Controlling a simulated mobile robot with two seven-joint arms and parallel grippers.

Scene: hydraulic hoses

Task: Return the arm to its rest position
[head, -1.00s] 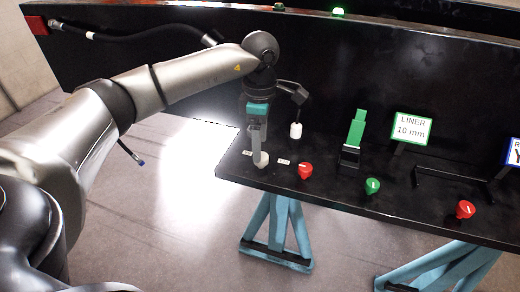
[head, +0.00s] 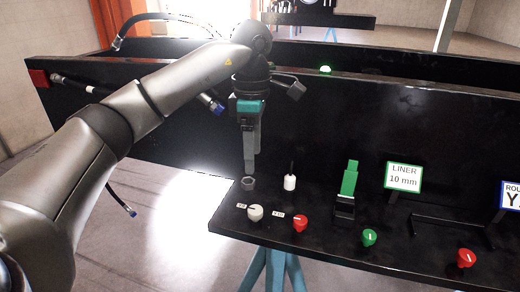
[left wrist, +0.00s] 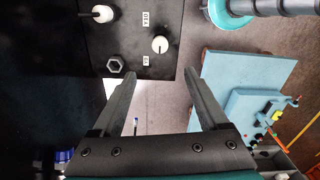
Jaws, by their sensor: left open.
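My left arm comes in from the left in the head view. Its gripper (head: 250,172) points down over the left end of the black bench panel (head: 330,225). In the left wrist view the gripper's fingers (left wrist: 160,75) stand apart with nothing between them. The white knob (head: 255,212) is on the panel in front of the gripper and clear of the fingers; it also shows in the left wrist view (left wrist: 160,44). A grey hex fitting (head: 248,184) shows just below the fingertips, and in the left wrist view (left wrist: 115,64) it lies left of the fingers. My right gripper is out of view.
A white cylinder (head: 290,182), a red knob (head: 300,223), a green block (head: 350,178), a green knob (head: 369,237) and another red knob (head: 466,258) stand to the right. The "LINER 10 mm" sign (head: 403,177) stands behind.

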